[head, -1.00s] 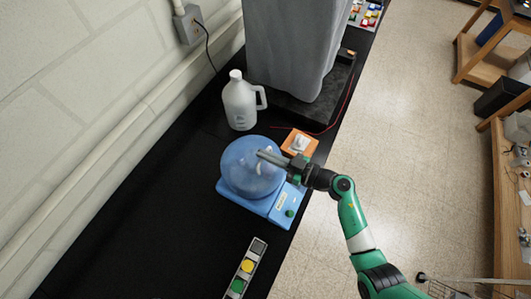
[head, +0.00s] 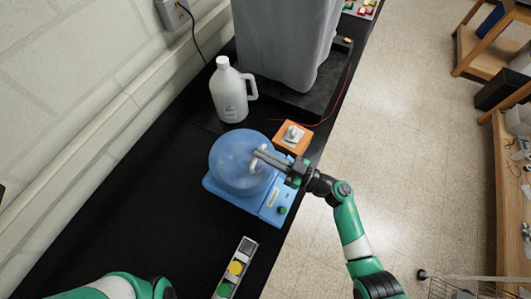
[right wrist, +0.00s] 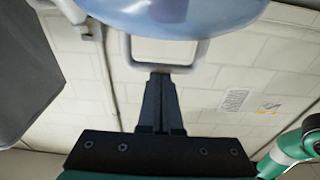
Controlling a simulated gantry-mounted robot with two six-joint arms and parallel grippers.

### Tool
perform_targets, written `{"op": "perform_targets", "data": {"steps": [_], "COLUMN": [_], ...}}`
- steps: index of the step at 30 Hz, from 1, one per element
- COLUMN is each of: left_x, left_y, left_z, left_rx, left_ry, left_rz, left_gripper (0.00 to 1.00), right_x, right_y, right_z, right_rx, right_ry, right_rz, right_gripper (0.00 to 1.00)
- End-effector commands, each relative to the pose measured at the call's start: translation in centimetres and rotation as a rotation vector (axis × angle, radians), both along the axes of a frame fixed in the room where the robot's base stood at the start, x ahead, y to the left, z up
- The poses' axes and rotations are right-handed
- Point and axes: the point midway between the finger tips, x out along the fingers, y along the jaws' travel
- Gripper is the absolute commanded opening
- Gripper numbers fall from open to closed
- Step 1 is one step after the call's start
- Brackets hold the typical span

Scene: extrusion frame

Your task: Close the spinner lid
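The spinner is a blue base (head: 243,203) with a round, translucent blue lid (head: 232,160); how far the lid is tilted is hard to tell. A pale loop handle (head: 256,163) is on the lid's right side. In the right wrist view, the lid's curved edge (right wrist: 175,14) is at the top, with the handle (right wrist: 198,54) below it. My right gripper (head: 259,155) reaches in from the right to the handle. Its fingers (right wrist: 160,78) are together, tips at the handle's crossbar; no grip around it shows. My left gripper is out of view; only my left arm shows at lower left.
A white jug (head: 229,96) stands behind the spinner. An orange block with a white top (head: 292,138) is close behind my right gripper. A button box (head: 235,268) lies in front. A grey covered object (head: 287,40) stands farther back. The black bench (head: 120,225) is clear at left.

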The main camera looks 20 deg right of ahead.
Motion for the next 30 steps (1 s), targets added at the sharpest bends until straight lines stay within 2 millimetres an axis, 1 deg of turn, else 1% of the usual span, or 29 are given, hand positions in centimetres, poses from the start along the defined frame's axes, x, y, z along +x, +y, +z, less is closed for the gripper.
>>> {"op": "perform_targets", "data": {"steps": [2, 5, 8, 9, 10, 15, 18, 21, 24, 30], "left_x": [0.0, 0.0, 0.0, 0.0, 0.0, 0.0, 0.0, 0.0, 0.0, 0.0], "left_y": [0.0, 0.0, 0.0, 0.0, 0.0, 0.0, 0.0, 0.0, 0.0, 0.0], "left_z": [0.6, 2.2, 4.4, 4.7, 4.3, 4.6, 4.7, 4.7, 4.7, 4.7], "left_rx": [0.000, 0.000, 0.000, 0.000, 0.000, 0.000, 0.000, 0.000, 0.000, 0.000], "left_ry": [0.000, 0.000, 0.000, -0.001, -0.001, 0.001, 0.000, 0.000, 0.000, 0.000], "left_rz": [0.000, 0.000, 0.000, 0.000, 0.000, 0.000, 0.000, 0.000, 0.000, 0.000], "left_gripper": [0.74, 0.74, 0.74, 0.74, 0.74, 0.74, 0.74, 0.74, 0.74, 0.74], "right_x": [0.0, 0.3, 1.0, 0.9, 0.1, -3.3, -4.7, -5.6, -6.1, -6.1], "right_y": [0.2, 0.4, 0.7, 0.4, -0.4, -3.6, -5.0, -5.8, -6.2, -6.2], "right_z": [0.2, 1.7, 4.0, 4.2, 3.3, 2.8, 2.6, 2.5, 2.4, 2.5], "right_rx": [-0.004, -0.004, -0.002, -0.001, -0.001, 0.000, 0.000, 0.000, 0.000, 0.000], "right_ry": [0.009, 0.007, 0.003, 0.003, 0.005, 0.003, 0.000, -0.001, 0.000, -0.001], "right_rz": [0.000, 0.000, -0.004, -0.009, -0.012, -0.013, -0.012, -0.009, -0.008, -0.006], "right_gripper": [0.00, 0.00, 0.00, 0.00, 0.00, 0.00, 0.00, 0.00, 0.00, 0.00]}}
